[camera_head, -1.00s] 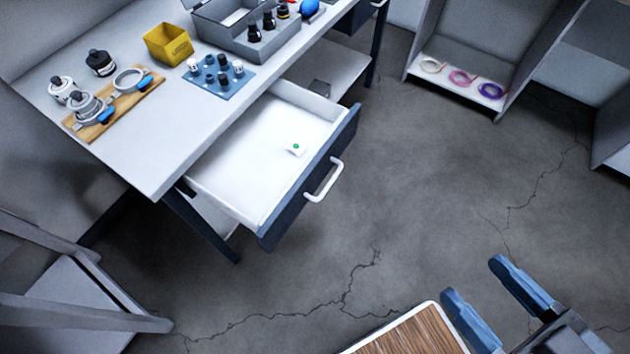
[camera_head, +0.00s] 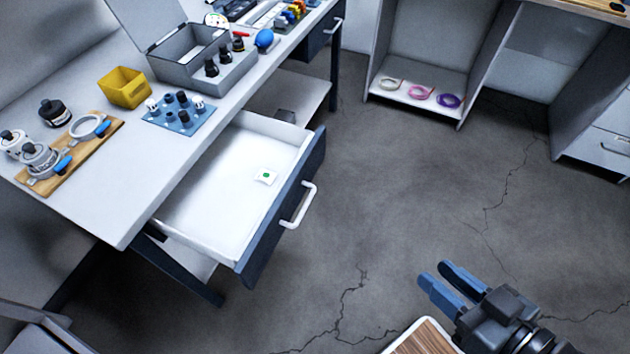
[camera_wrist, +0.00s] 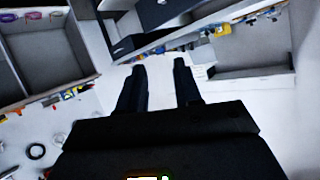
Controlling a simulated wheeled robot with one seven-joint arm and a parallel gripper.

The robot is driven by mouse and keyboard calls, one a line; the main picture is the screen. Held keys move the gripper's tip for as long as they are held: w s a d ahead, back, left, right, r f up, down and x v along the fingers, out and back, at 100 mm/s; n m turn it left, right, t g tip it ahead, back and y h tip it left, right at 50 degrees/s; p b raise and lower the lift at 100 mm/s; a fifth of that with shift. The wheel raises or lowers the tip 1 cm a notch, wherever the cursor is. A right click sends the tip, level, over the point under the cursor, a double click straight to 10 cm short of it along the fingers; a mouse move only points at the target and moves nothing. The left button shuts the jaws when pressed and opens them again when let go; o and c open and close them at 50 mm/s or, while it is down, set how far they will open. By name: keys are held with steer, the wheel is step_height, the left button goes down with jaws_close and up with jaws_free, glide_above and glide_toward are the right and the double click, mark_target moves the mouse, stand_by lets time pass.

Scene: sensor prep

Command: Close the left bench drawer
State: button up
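The left bench drawer (camera_head: 215,195) is pulled well out from under the white bench (camera_head: 150,190) in the head view. It has a dark blue front (camera_head: 262,235) with a white bar handle (camera_head: 299,206). A small white item with a green dot (camera_head: 265,176) lies inside it. My gripper (camera_head: 441,283) is at the lower right of the head view, over the floor and apart from the drawer front. Its two blue fingers are spread with nothing between them. The wrist view also shows the fingers (camera_wrist: 160,80) apart and empty.
On the bench stand a yellow bin (camera_head: 125,88), a grey open case (camera_head: 200,60), a blue mat with small parts (camera_head: 180,112) and a wooden board (camera_head: 70,155). A shelf with rings (camera_head: 415,95) stands at the back. The floor (camera_head: 390,200) before the drawer is clear.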

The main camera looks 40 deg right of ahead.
steer(key=w+d+f+m+b, duration=0.1)
steer(key=w+f, duration=0.1)
steer(key=f, duration=0.2)
steer(key=w+d+f+m+g+b, duration=0.1)
steer(key=w+d+f, duration=0.1)
steer(key=f, duration=0.2)
steer(key=w+d+f+m+g+b, duration=0.1)
steer(key=w+d+f+m, duration=0.1)
steer(key=f, duration=0.3)
steer(key=shift+w, duration=0.25)
steer(key=c, duration=0.4)
steer(key=w+f, duration=0.1)
steer(key=w+d+f+m+y+b, duration=0.1)
steer(key=w+f, duration=0.1)
steer(key=w+d+f+m+b, duration=0.1)
steer(key=shift+w+d+f+g, duration=0.1)
steer(key=shift+w+f+g, duration=0.05)
steer(key=shift+f+g, duration=0.15)
jaws_close()
steer(key=m+t+y+b, duration=0.2)
steer(key=m+y+b, duration=0.1)
steer(key=y+b, duration=0.35)
glide_toward(310, 171)
steer(key=shift+y, duration=0.45)
steer(key=x, duration=0.5)
steer(key=shift+d+f, duration=0.15)
steer(key=shift+d, duration=0.05)
steer(key=shift+w+a, duration=0.35)
steer(key=shift+w, duration=0.3)
